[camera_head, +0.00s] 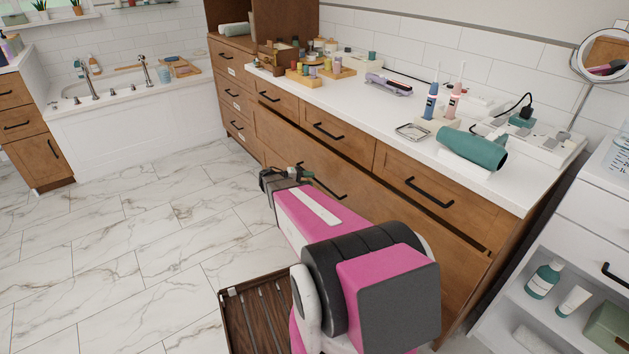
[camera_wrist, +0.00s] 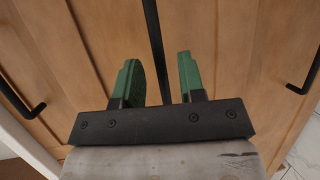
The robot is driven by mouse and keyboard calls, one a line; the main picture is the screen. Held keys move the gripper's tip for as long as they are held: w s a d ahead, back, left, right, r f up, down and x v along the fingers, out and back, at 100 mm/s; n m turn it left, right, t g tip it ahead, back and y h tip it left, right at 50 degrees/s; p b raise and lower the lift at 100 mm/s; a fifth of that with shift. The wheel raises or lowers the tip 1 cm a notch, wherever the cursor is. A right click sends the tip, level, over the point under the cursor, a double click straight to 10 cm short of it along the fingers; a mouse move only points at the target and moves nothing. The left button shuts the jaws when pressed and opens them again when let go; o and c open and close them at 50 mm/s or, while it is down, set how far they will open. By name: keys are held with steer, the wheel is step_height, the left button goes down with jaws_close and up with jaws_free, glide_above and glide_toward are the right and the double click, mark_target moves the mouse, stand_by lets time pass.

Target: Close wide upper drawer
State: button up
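The wide upper drawer (camera_head: 400,222) is in the long wooden vanity, below a row of small top drawers. A dark gap runs along its top edge, and its front looks slightly pulled out. Its black bar handle (camera_head: 325,182) shows beside my gripper (camera_head: 301,173). In the wrist view my gripper (camera_wrist: 160,80) has its two green fingers apart with nothing between them. Wooden fronts (camera_wrist: 95,50) fill that view, with a dark line running up between the fingers. I cannot tell whether the fingertips touch the wood.
The white countertop (camera_head: 385,135) carries toothbrushes, a teal hair dryer (camera_head: 472,148) and several small items. A dark wooden slatted tray-like piece (camera_head: 255,312) is at the lower left of my arm. A white shelf unit (camera_head: 585,240) stands at right. Marble floor (camera_head: 130,230) at left is clear.

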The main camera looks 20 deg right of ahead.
mark_target(321, 175)
steer(key=shift+x, duration=1.4)
jaws_close()
steer(key=shift+w+d, duration=0.25)
steer(key=shift+d, duration=0.75)
steer(key=shift+w+d, duration=0.3)
steer(key=shift+d, duration=0.7)
jaws_free()
steer(key=shift+d, duration=0.1)
steer(key=v, duration=1.1)
